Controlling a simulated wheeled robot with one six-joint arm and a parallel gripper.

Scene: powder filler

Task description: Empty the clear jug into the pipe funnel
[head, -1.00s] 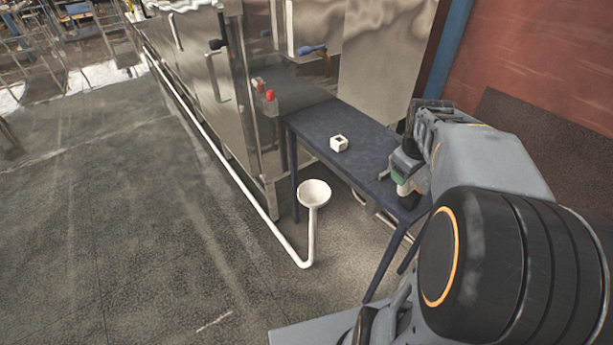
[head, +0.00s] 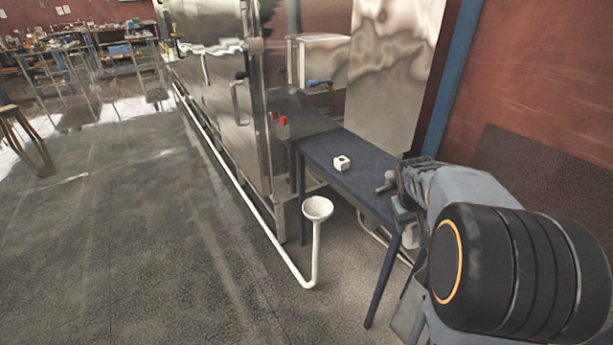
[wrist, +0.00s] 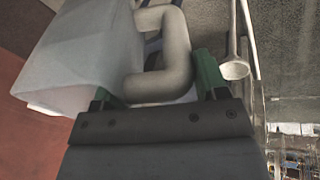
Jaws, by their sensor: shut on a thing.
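The clear jug (wrist: 75,55) is a translucent, whitish container, large at the upper left of the wrist view. Its thick pale handle (wrist: 165,60) lies between the green fingertips of my gripper (wrist: 155,88), which is shut on it. In the head view my gripper (head: 405,215) is beside the right end of the dark table, and the jug is mostly hidden by my arm. The pipe funnel (head: 317,208) is a white cup on an upright white pipe, left of my gripper and apart from it. It also shows in the wrist view (wrist: 235,69), right of the fingers.
A dark blue table (head: 352,178) stands behind the funnel with a small white block (head: 342,162) on it. A steel machine (head: 225,95) stands behind, with the white pipe (head: 235,190) running low along it. The floor at left (head: 120,250) is clear.

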